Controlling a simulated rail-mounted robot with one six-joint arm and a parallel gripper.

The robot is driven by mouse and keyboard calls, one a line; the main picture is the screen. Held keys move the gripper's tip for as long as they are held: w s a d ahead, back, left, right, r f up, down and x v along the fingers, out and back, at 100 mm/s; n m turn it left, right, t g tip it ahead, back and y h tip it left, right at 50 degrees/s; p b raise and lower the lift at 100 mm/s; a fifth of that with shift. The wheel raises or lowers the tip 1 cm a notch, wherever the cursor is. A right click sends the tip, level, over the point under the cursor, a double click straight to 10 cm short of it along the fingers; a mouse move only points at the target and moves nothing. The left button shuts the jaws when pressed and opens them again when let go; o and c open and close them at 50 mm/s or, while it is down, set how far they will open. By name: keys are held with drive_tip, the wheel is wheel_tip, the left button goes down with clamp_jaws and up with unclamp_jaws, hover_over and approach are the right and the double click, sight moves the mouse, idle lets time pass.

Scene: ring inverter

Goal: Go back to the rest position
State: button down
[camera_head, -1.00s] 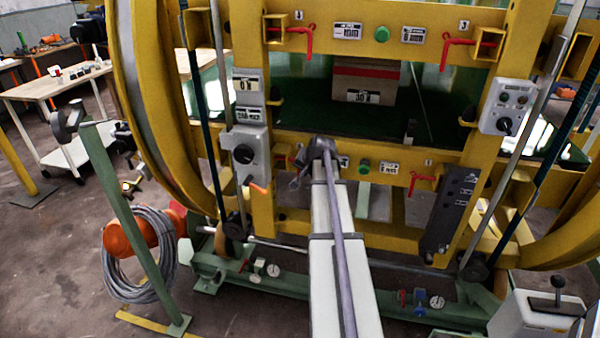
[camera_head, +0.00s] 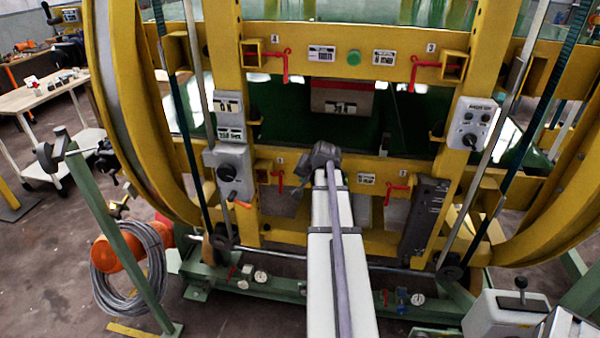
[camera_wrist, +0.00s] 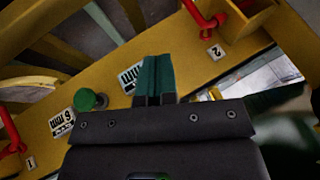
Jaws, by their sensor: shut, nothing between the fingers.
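My gripper shows in the wrist view as two green fingers (camera_wrist: 154,76) closed together, with nothing between them. They appear in front of a yellow beam (camera_wrist: 187,70); whether they touch it I cannot tell. In the head view my arm reaches forward from the bottom centre, and its dark wrist end hides the fingers. It stands in front of the ring inverter's yellow frame (camera_head: 229,100), near the lower crossbeam (camera_head: 350,165).
Red handles (camera_wrist: 205,20) and a green button (camera_wrist: 85,100) sit on the beam close to my fingers. A control box (camera_head: 473,125) is on the right upright. A green post (camera_head: 115,235) with coiled cable (camera_head: 135,265) stands at left, beside bare floor (camera_head: 45,270).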

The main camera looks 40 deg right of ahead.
drive_tip(key=shift+s+r, duration=0.25)
drive_tip(key=shift+r, duration=0.05)
drive_tip(key=s+a+f+n+g, duration=0.1)
drive_tip(key=a+n, duration=0.3)
drive_tip(key=a, duration=1)
drive_tip(key=s+a+f+n+g+y, duration=0.1)
drive_tip(key=s+a+n+g, duration=0.2)
drive_tip(key=a, duration=1.1)
drive_tip(key=s+a+f+n+g, duration=0.1)
drive_tip(key=s+a+n+g, duration=0.2)
drive_tip(key=a, duration=1.2)
drive_tip(key=shift+s+f+n+y, duration=0.2)
drive_tip(key=shift+n+y, duration=0.2)
drive_tip(key=shift+n, duration=0.6)
drive_tip(key=shift+w+d, duration=0.1)
